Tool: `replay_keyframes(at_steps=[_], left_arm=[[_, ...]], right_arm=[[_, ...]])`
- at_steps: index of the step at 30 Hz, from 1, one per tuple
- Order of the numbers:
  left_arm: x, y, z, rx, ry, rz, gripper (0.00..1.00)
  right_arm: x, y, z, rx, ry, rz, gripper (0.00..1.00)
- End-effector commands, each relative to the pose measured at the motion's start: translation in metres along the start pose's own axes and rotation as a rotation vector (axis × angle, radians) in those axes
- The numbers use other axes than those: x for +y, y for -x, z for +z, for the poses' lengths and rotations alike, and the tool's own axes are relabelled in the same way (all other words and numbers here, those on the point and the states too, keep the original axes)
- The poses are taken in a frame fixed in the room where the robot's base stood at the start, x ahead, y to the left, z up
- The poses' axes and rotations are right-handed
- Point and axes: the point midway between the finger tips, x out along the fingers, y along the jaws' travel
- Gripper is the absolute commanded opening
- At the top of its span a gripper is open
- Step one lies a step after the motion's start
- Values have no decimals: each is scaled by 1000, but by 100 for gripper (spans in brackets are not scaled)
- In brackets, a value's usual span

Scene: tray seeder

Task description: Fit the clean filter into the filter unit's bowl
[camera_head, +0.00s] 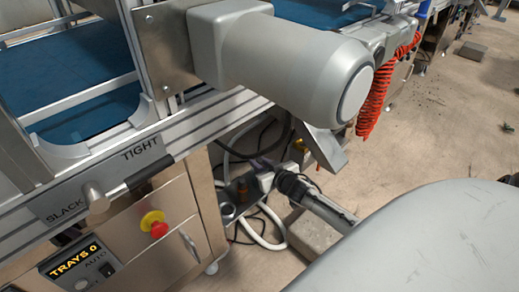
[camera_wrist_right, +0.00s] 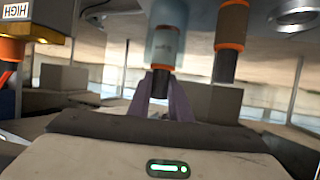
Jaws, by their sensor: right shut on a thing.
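In the right wrist view the fingers (camera_wrist_right: 160,84) are closed on a small dark cylindrical piece. A pale bluish cylinder (camera_wrist_right: 174,48) with an orange band stands directly above that piece, apparently the filter unit's bowl. I cannot tell whether the dark piece is the clean filter or a stub of the bowl. A grey-brown cylinder (camera_wrist_right: 231,38) with orange bands is just to the right. My left gripper is not in view.
A large grey motor (camera_head: 290,65) overhangs the area. A steel cabinet with a red stop button (camera_head: 159,229) stands to the left. White hose (camera_head: 272,240) and dark cables lie around the gripper. A red coiled hose (camera_head: 376,95) hangs at the right. Floor is open farther right.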

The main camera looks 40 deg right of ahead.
Motion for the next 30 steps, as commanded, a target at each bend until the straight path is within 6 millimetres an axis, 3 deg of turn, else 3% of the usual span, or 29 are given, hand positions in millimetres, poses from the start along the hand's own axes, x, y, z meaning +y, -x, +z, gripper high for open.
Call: replay_keyframes(at_steps=[28,29,30], left_arm=[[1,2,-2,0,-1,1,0],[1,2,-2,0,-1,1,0],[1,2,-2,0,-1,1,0]], right_arm=[[0,0,0,1,0,0,0],[0,0,0,1,0,0,22],[0,0,0,1,0,0,28]])
